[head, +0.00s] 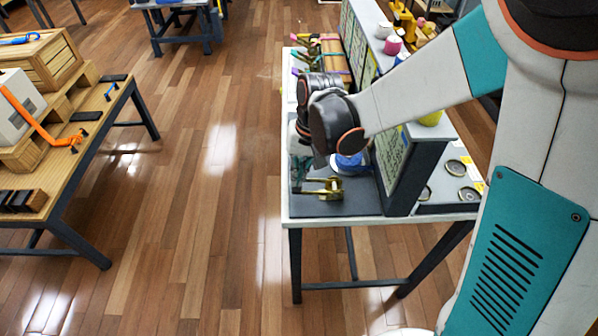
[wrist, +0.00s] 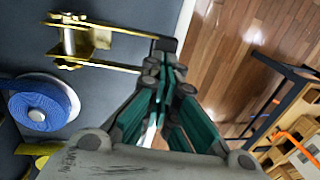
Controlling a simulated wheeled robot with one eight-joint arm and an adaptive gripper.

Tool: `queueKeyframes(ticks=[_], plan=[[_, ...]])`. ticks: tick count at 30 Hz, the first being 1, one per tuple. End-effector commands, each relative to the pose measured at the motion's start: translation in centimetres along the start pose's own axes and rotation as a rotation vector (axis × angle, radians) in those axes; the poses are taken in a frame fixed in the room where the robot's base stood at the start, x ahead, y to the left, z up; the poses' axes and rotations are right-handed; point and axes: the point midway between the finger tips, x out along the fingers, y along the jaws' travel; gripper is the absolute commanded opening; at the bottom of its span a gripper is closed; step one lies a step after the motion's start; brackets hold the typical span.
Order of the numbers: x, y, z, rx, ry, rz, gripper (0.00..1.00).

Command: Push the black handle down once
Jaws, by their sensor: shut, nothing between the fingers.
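A brass lever fitting (wrist: 78,42) sits on the dark panel in the wrist view, with two brass arms reaching right. The black handle (wrist: 165,44) shows as a dark piece at the arms' end, just beyond my fingertips; whether they touch is unclear. My gripper (wrist: 164,68) is shut and empty, with its teal fingers together. In the head view the brass fitting (head: 328,188) is near the table's front end, and my gripper (head: 301,172) is beside it, partly hidden by my wrist. I cannot make out the handle there.
A blue strap roll (wrist: 42,104) is beside the fitting. An upright panel (head: 400,165) stands along the table behind it. Another table (head: 100,100) with a wooden crate (head: 40,62) and orange strap stands at left. The wooden floor between the tables is clear.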

Motion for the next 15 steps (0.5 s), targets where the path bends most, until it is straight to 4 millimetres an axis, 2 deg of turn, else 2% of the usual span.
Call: queueKeyframes(ticks=[4, 8, 15], plan=[[-0.6, -0.1, -0.1, 0.000, -0.001, -0.001, 0.00], [-2.2, -0.1, -0.3, 0.001, 0.000, -0.001, 0.00], [-7.0, -0.4, -0.7, 0.001, 0.000, 0.000, 0.00]])
